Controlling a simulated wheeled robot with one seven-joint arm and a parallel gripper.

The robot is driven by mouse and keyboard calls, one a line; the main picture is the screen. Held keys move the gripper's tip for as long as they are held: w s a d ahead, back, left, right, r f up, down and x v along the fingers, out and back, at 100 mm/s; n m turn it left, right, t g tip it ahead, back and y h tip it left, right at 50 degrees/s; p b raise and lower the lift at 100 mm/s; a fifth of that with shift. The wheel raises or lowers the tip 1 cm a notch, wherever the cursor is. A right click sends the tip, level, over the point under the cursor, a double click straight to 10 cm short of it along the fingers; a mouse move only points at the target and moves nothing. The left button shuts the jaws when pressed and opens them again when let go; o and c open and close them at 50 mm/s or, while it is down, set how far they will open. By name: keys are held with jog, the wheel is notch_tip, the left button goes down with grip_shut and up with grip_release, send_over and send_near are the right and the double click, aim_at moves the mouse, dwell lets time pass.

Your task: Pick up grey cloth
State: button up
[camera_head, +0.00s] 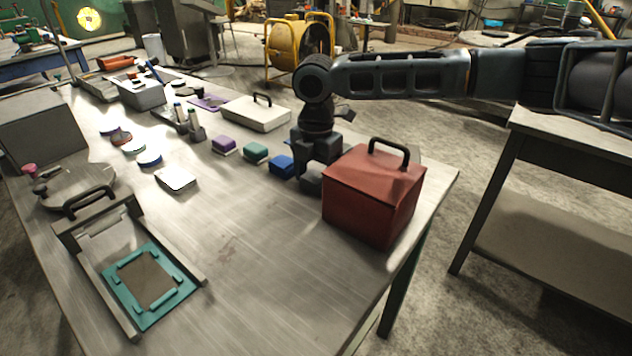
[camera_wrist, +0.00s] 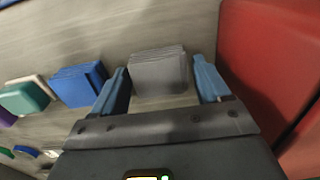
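The grey cloth is a small folded stack (camera_wrist: 158,73) on the metal table, seen in the wrist view between my finger tips. In the head view a grey piece of it (camera_head: 312,182) shows just under my gripper (camera_head: 318,160), partly hidden by it. My gripper also shows in the wrist view (camera_wrist: 162,76), with its two blue-grey fingers apart, one on either side of the cloth. It is open and holds nothing. I cannot tell how far the fingertips are above the table.
A red box (camera_head: 370,200) with a black handle stands close on the right. Blue (camera_head: 282,167), teal (camera_head: 255,153) and purple (camera_head: 223,146) folded stacks sit in a row to the left. A pale case (camera_head: 257,115) lies behind. The front middle of the table is clear.

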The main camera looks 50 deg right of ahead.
aim_at(316, 176)
jog(key=c, duration=0.6)
jog(key=shift+c, duration=0.2)
notch_tip(316, 176, up, 10)
dwell(0.3)
